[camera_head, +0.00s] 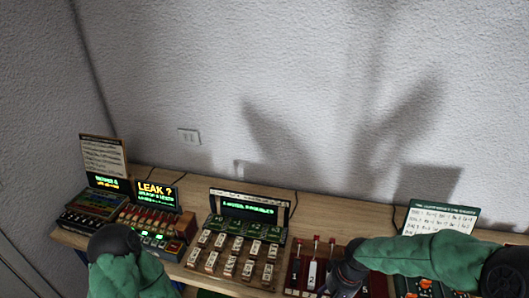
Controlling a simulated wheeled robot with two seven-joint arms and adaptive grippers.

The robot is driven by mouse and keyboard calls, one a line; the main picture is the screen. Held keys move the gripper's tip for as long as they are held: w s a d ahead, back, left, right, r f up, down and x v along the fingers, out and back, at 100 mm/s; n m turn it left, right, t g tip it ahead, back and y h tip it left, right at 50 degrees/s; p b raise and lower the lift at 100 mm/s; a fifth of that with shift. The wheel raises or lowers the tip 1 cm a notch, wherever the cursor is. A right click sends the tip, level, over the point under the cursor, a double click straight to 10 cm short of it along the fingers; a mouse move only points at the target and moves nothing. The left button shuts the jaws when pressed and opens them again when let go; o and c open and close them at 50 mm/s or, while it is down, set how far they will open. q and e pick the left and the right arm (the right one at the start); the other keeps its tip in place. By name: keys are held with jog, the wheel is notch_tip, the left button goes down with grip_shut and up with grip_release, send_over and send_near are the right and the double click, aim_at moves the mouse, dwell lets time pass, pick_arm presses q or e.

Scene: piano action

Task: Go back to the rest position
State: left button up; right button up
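My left arm shows at the lower left as a green link with a black rounded joint on top, in front of the left-hand panels. No fingers of my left gripper show. My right arm comes in from the right edge as a green link and ends in a dark joint low in the picture, right of centre. No fingers of my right gripper can be made out there. Nothing is seen held by either arm.
A wooden desk (163,175) stands against the wall. On it are a lit "LEAK?" screen (157,193), a middle console with a green-text display (248,208) and several pale switches, a red panel with small tools (312,272), and a printed card (441,219).

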jog(key=s+a+f+b, duration=0.2)
jog(key=s+a+f, duration=0.1)
jog(key=f, duration=0.6)
jog(key=s+a+f+y+b, duration=0.1)
jog(key=s+a+f+b, duration=0.2)
jog(key=f, duration=0.7)
jog(key=s+a+f+y+b, duration=0.1)
jog(key=s+a+f+b, duration=0.1)
jog(key=s+f, duration=0.3)
notch_tip(320, 180, down, 5)
jog(key=shift+a+r+m, duration=0.1)
jog(key=shift+a+m, duration=0.2)
jog(key=shift+a, duration=0.5)
